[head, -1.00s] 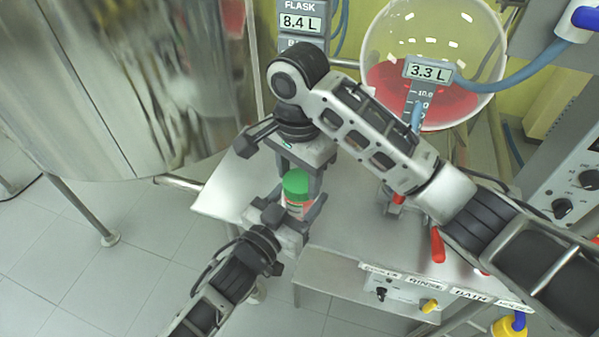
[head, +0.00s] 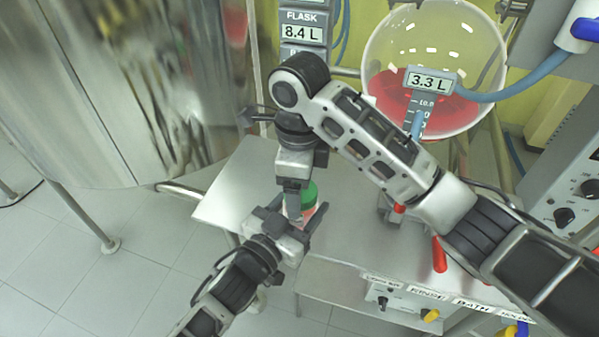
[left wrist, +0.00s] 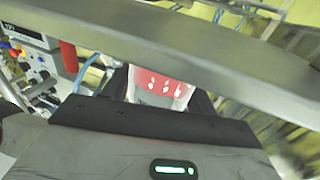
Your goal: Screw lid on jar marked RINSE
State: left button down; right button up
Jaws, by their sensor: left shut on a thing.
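A white jar with a red label (head: 295,216) stands upright between the fingers of my left gripper (head: 297,222), which is shut on it. The label's lettering is not legible. A green lid (head: 311,192) sits at the top of the jar; I cannot tell how tightly. My right gripper (head: 291,192) points down from above at the lid, a dark finger partly covering lid and jar. Whether it is closed on the lid is unclear. In the left wrist view the jar's red label (left wrist: 158,84) shows, and a grey bar across the picture hides its top.
A large shiny steel vessel (head: 110,95) stands at left. A round glass flask with red liquid (head: 435,60) is behind. Labels including RINSE (head: 428,294) line the front edge.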

pick_arm(q)
jog(key=shift+f, duration=0.1)
pick_arm(e)
notch_tip(320, 180, up, 12)
dwell(0.5)
pick_arm(q)
jog(key=shift+c, duration=1.9)
grip_release()
jog(key=b+v, duration=0.1)
jog(key=v, duration=1.5)
pick_arm(e)
jog(key=shift+f, duration=0.6)
